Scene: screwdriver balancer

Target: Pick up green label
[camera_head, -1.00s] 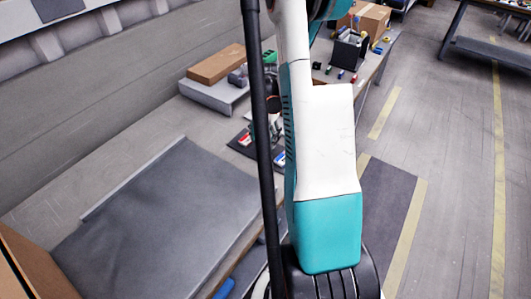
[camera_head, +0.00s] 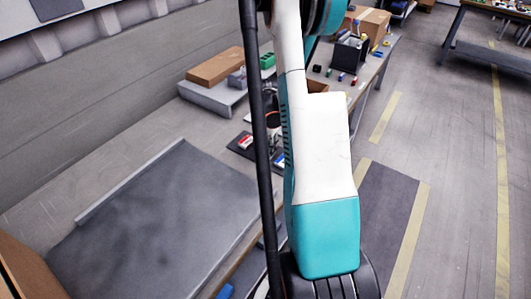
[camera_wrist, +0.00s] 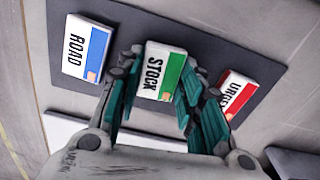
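In the wrist view, the green label (camera_wrist: 160,72), a white block with a green side reading STOCK, lies on a dark mat (camera_wrist: 225,48). It sits between a blue label (camera_wrist: 88,47) reading ROAD and a red label (camera_wrist: 236,96). My gripper (camera_wrist: 158,78) is open, with its teal fingers on either side of the green label; I cannot tell whether they touch it. In the head view, the red label (camera_head: 245,140) and the blue label (camera_head: 280,161) show in part beside my arm. My arm hides the green label there.
A grey sheet (camera_head: 160,220) covers the near table. A cardboard box (camera_head: 216,64) lies on a grey platform behind the labels. A black bin (camera_head: 349,56) and small coloured items stand on the far tabletop. Open floor lies to the right.

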